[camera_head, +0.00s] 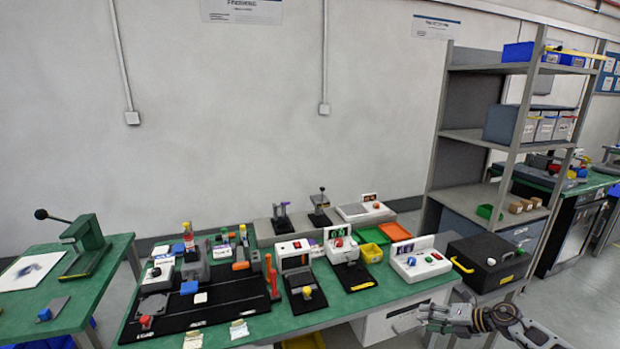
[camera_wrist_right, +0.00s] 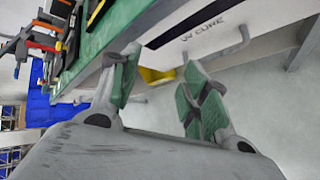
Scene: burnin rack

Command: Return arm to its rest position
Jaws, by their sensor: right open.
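My right gripper (camera_head: 432,318) shows at the lower right in the head view, in front of the green workbench's right end. In the right wrist view its two green-padded fingers (camera_wrist_right: 158,88) are spread apart with nothing between them. The green workbench (camera_head: 330,305) carries several small stations and stands to the left of the gripper. My left gripper is in neither view.
A grey shelf rack (camera_head: 478,140) with bins stands at the right. A black case with a yellow handle (camera_head: 488,258) sits close behind the right gripper. A second green table (camera_head: 92,285) with a lever press (camera_head: 86,245) is at the left.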

